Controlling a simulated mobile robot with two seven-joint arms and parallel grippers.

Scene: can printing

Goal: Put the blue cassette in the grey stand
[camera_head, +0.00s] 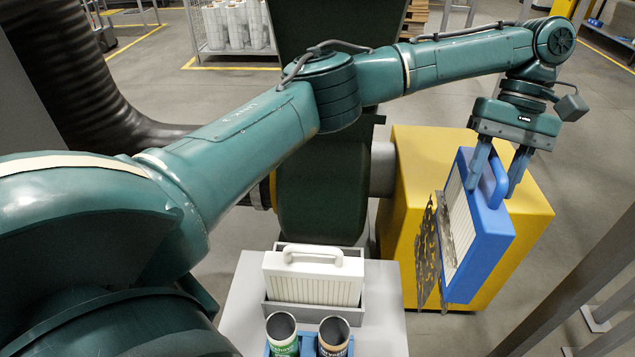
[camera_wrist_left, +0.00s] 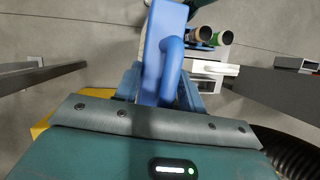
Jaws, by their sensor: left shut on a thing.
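My left gripper (camera_head: 498,183) is shut on the handle of the blue cassette (camera_head: 488,262) and holds it raised at the right, in front of the yellow box. The cassette hangs roughly upright, its pleated white face turned left, with ragged dark patches beside it. In the left wrist view the blue cassette (camera_wrist_left: 153,35) and its handle lie between the fingers (camera_wrist_left: 160,92). The grey stand (camera_head: 312,313) is on a light table at lower centre. A white cassette (camera_head: 313,279) with a handle stands in it, hiding much of its inside. My right gripper is not in view.
Two open cans, one green (camera_head: 283,335) and one dark (camera_head: 333,338), stand in a blue holder in front of the stand. The yellow box (camera_head: 530,215) is behind the held cassette. A grey post (camera_head: 580,290) slants at the right. Table (camera_head: 382,300) right of the stand is bare.

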